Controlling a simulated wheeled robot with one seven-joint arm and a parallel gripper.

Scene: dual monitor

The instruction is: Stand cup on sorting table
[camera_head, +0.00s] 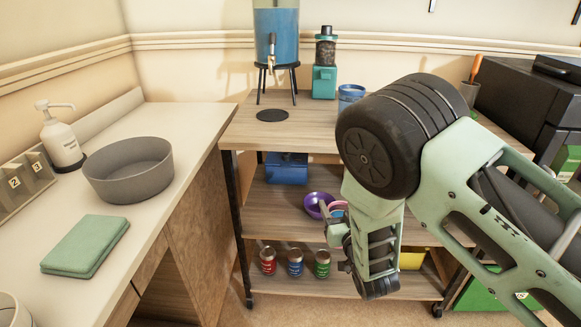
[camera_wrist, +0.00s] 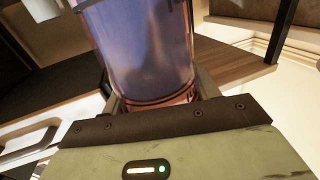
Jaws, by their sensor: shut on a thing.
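A see-through cup with a blue-violet and pink tint (camera_wrist: 145,50) fills the upper middle of the wrist view. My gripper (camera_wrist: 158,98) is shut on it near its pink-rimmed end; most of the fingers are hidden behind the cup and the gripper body. In the head view my gripper (camera_head: 336,237) is low in front of the shelf unit, mostly hidden by my wrist. I cannot tell which surface is the sorting table; a wooden shelf unit (camera_head: 205,125) stands ahead and a pale counter (camera_head: 145,190) at left.
Below are a purple bowl (camera_head: 317,204) and several cans (camera_head: 295,264). The counter holds a grey basin (camera_head: 130,172) and green cloth (camera_head: 86,245).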

